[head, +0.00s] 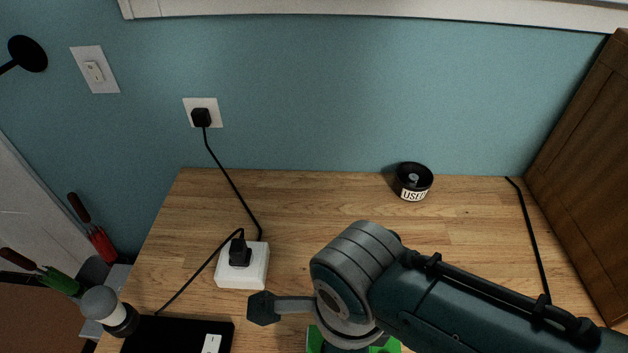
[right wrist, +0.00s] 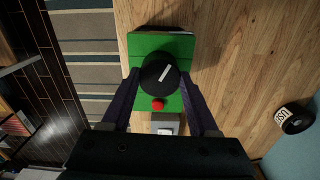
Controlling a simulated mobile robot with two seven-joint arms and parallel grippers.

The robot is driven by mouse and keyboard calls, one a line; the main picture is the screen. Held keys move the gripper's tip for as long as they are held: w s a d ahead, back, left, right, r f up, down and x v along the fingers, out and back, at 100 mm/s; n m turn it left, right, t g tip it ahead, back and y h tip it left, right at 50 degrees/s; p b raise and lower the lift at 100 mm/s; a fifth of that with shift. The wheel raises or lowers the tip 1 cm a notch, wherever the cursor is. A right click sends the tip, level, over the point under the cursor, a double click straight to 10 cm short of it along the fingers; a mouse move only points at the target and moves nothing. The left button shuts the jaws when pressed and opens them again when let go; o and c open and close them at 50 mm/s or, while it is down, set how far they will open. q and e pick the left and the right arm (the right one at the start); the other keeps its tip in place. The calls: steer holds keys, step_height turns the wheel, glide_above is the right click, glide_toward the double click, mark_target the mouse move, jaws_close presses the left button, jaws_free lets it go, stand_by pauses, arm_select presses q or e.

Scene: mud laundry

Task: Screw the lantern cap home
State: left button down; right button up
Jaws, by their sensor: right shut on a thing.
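A green lantern body (right wrist: 160,46) stands on the wooden counter in the right wrist view. A round black cap (right wrist: 152,77) with a white line across its top sits over it. A small red button (right wrist: 158,104) shows beside the cap. My right gripper (right wrist: 160,80) is shut on the cap, with one dark finger on either side. How far the cap is seated cannot be seen from above. In the head view only edges of the green body (head: 314,341) show below my right arm, which hides the cap and fingers. My left gripper is in neither view.
A black container labelled USED (head: 413,182) stands at the back of the counter (head: 300,215). A white power block (head: 242,268) with a plug and black cables lies left. A black pad (head: 175,337) and a grey-white cylinder (head: 101,304) are at front left. A brown cabinet (head: 590,180) bounds the right.

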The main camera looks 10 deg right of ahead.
steer(key=shift+r+m, duration=0.1)
steer(key=shift+m, duration=1.4)
steer(key=shift+m+p, duration=0.3)
steer(key=shift+m, duration=1.2)
